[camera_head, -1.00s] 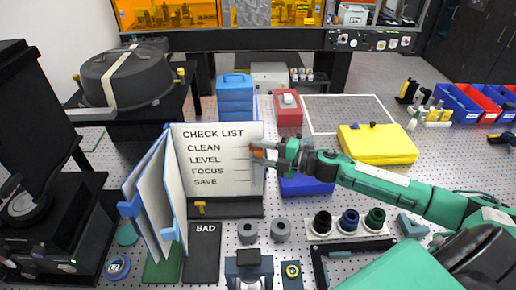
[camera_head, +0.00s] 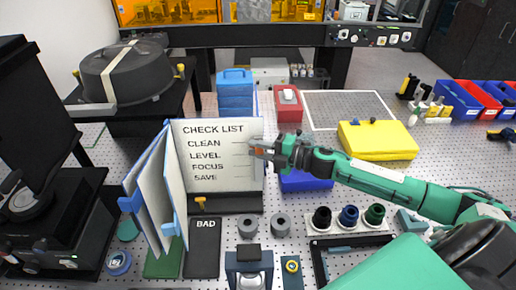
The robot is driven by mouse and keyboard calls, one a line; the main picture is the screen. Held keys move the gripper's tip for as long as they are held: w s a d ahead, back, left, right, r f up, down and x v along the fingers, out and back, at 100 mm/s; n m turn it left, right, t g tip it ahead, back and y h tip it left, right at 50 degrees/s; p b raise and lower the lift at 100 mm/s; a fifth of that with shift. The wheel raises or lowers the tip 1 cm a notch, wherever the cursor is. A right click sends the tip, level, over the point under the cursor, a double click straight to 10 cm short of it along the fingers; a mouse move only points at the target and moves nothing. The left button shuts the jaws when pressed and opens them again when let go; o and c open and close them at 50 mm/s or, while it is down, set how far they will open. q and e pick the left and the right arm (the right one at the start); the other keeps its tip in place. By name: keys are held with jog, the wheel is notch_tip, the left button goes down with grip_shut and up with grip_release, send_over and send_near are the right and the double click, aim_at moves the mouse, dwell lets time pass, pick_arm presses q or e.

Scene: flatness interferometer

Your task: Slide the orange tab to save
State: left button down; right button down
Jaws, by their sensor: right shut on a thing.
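The checklist board (camera_head: 220,183) stands open like a binder left of centre, with the lines CLEAN, LEVEL, FOCUS and SAVE. The orange tab (camera_head: 259,152) is at the board's right edge, at about the height of the LEVEL line and above the SAVE line. My right gripper (camera_head: 258,148) reaches in from the right and is shut on the tab, its fingers partly covering it. My left gripper is not in view.
A yellow case (camera_head: 378,142) and a blue block (camera_head: 306,182) lie near my right arm. Two grey rings (camera_head: 280,224), a holder with dark knobs (camera_head: 348,217) and a black BAD tray (camera_head: 202,252) are in front. A red box (camera_head: 288,105) stands behind.

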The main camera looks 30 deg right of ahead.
jog(key=shift+s+a+f+b, duration=0.15)
jog(key=shift+s+f+b, duration=0.15)
jog(key=shift+f+b, duration=1.55)
jog(key=shift+s+a+f+b, duration=0.1)
jog(key=shift+s+f+b, duration=0.2)
jog(key=shift+f+b, duration=1.55)
jog(key=shift+s+a+f+b, duration=0.25)
jog(key=shift+f+b, duration=0.4)
jog(key=shift+f, duration=2.35)
jog(key=shift+s+d, duration=0.1)
jog(key=c, duration=1.2)
grip_release()
jog(key=shift+c, duration=0.2)
jog(key=shift+d, duration=0.1)
jog(key=shift+s+d+f+b, duration=0.15)
jog(key=shift+s+d+b, duration=0.25)
jog(key=shift+s+d, duration=0.1)
jog(key=b+v, duration=0.2)
jog(key=v, duration=0.3)
jog(key=shift+s+d, duration=0.25)
jog(key=shift+s, duration=0.1)
